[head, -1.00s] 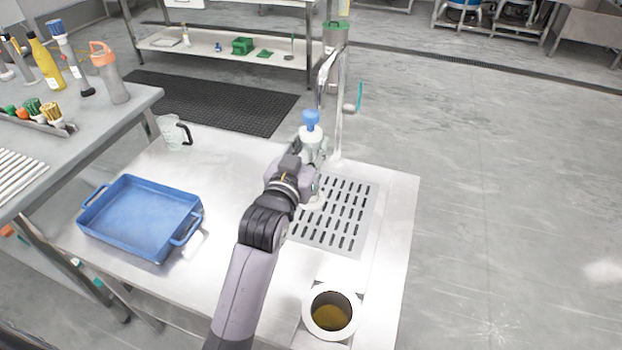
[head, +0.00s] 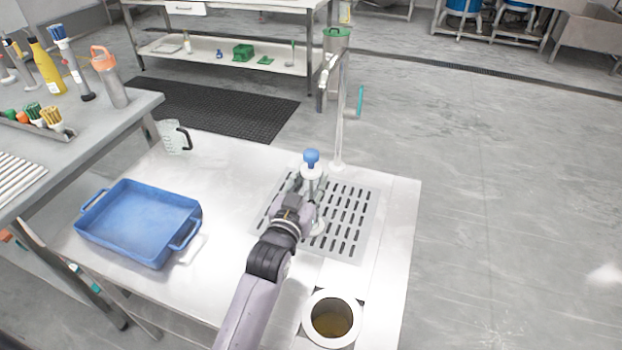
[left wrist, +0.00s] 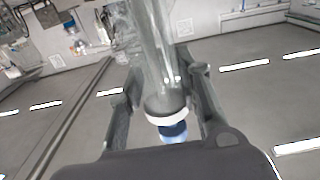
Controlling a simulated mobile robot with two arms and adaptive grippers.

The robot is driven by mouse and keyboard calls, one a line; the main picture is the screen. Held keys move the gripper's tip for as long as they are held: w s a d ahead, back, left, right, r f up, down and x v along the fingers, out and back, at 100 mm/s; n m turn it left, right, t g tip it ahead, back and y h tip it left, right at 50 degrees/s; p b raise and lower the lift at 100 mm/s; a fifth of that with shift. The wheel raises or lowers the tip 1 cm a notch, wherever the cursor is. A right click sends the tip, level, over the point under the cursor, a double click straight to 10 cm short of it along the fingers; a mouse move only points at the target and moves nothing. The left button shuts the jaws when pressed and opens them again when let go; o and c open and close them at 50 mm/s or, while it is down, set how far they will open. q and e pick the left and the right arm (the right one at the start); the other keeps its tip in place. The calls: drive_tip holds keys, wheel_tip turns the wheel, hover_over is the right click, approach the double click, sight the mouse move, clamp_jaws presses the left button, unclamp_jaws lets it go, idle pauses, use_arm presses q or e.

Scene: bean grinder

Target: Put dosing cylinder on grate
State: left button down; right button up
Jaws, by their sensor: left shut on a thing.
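The dosing cylinder (head: 311,172) has a blue knob, a white collar and a clear body. It stands roughly upright over the grate (head: 347,243), a slotted metal plate in the table top. My left gripper (head: 308,194) is shut around its body, below the collar. The left wrist view shows the clear body with its white collar and blue knob (left wrist: 173,131) between the fingers. A pale base shows low beside the gripper, over the slots; I cannot tell whether it touches the grate. My right gripper is not in view.
A tall metal tap (head: 340,120) stands just behind the grate. A round pot (head: 332,291) with brown contents sits in front. A blue tray (head: 140,222) and a clear jug (head: 173,137) stand to the left.

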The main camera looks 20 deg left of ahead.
use_arm(q)
drive_tip(key=c, duration=1.2)
unclamp_jaws()
drive_tip(key=shift+f, duration=0.1)
drive_tip(key=shift+o, duration=0.2)
drive_tip(key=shift+r, duration=0.2)
drive_tip(key=s, duration=1.2)
drive_tip(key=shift+a, duration=0.2)
